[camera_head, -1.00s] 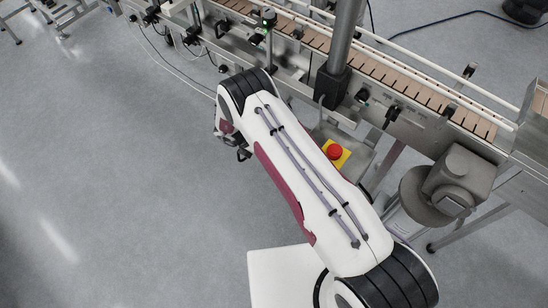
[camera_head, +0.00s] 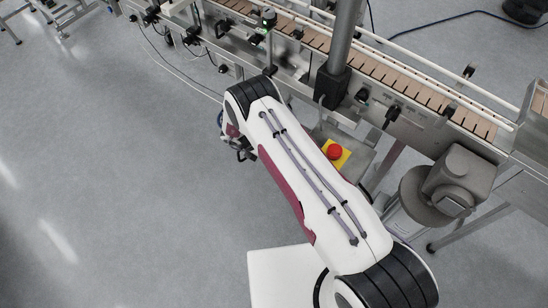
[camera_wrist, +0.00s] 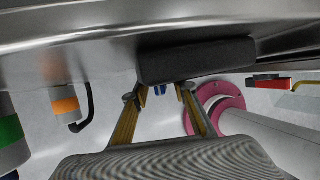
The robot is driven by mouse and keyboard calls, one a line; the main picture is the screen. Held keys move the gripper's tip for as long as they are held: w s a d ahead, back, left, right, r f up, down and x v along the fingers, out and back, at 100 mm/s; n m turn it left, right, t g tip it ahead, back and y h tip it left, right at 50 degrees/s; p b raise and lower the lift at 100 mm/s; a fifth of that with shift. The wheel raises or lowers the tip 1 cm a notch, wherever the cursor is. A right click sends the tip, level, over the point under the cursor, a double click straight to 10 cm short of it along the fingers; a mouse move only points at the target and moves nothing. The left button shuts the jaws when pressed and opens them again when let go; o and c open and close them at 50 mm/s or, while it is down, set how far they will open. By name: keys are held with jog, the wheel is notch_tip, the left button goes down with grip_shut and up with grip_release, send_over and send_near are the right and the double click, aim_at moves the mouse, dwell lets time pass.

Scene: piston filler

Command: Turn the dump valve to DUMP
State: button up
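In the wrist view my gripper (camera_wrist: 162,93) reaches up from the bottom. Its two yellowish fingers stand apart, with a visible gap and nothing held between them. A dark grey block or bar (camera_wrist: 195,60) lies across the picture just beyond the fingertips, against a shiny metal surface. I cannot tell whether this bar is part of the dump valve, or whether the fingers touch it. No valve or DUMP marking is clearly readable.
The wrist view shows an orange-banded fitting (camera_wrist: 66,105) and a green-banded one (camera_wrist: 10,130) at left. In the head view a conveyor (camera_head: 390,72) runs along the machine. A red stop button (camera_head: 334,152) sits beside my arm. Open floor lies left.

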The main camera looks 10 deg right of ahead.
jog(key=shift+w+f+g+h, duration=0.1)
jog(key=shift+w+g+h, duration=0.2)
jog(key=shift+g+h, duration=0.4)
jog(key=shift+n+h, duration=0.3)
dwell(0.5)
jog(key=shift+a, duration=0.1)
jog(key=o, duration=1.1)
jog(key=shift+s, duration=0.1)
jog(key=shift+v, duration=6.05)
